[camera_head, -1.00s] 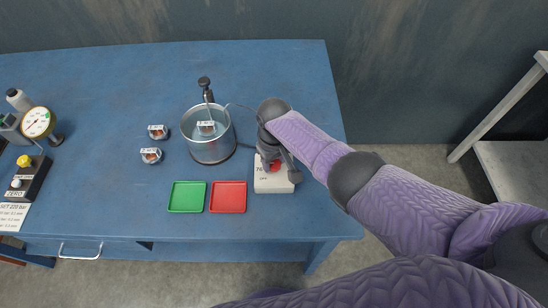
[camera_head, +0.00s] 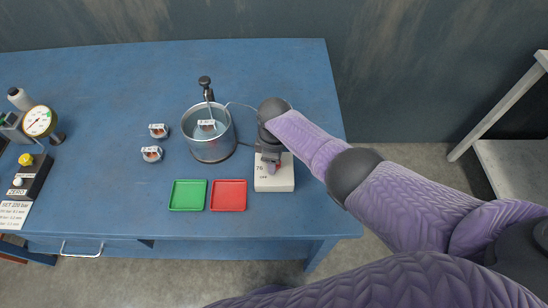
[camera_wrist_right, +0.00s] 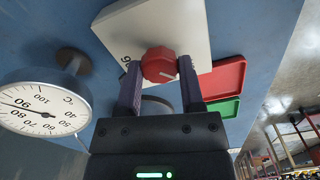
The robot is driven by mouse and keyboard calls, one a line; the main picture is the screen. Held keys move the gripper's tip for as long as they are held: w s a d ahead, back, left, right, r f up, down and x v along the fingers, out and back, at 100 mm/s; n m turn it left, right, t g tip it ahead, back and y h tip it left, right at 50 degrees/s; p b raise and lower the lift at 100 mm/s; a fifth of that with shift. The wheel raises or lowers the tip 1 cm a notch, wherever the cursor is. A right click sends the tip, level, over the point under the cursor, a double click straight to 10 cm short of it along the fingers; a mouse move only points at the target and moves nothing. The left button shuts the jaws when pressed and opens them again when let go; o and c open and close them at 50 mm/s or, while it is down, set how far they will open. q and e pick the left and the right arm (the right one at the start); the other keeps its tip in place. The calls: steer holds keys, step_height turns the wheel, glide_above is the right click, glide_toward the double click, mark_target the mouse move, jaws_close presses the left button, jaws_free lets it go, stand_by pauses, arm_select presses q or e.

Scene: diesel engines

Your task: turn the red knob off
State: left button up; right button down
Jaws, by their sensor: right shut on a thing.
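The red knob (camera_wrist_right: 159,65) sits on a white control box (camera_wrist_right: 185,25) and carries a pale pointer line. In the right wrist view my right gripper (camera_wrist_right: 160,80) has its two fingers on either side of the knob, shut on it. In the head view my right gripper (camera_head: 271,163) is over the white box (camera_head: 274,181) and hides most of the knob. The box shows "76" and "OFF" lettering. My left gripper is in neither view.
A metal pot (camera_head: 211,148) with a hanging part stands left of the box. A green tray (camera_head: 187,208) and a red tray (camera_head: 228,208) lie beside the box. A thermometer dial (camera_wrist_right: 44,108) shows close by in the wrist view. Several other items stand at the table's left.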

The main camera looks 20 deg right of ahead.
steer(key=shift+n, duration=0.4)
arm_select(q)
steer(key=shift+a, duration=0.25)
arm_select(e)
steer(key=shift+c, duration=1.1)
jaws_free()
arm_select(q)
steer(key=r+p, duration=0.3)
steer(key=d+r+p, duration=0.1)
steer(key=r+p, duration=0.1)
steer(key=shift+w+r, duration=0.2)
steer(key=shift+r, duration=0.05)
arm_select(e)
step_height(320, 180, up, 10)
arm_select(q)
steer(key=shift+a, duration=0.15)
arm_select(e)
steer(key=shift+f, duration=0.1)
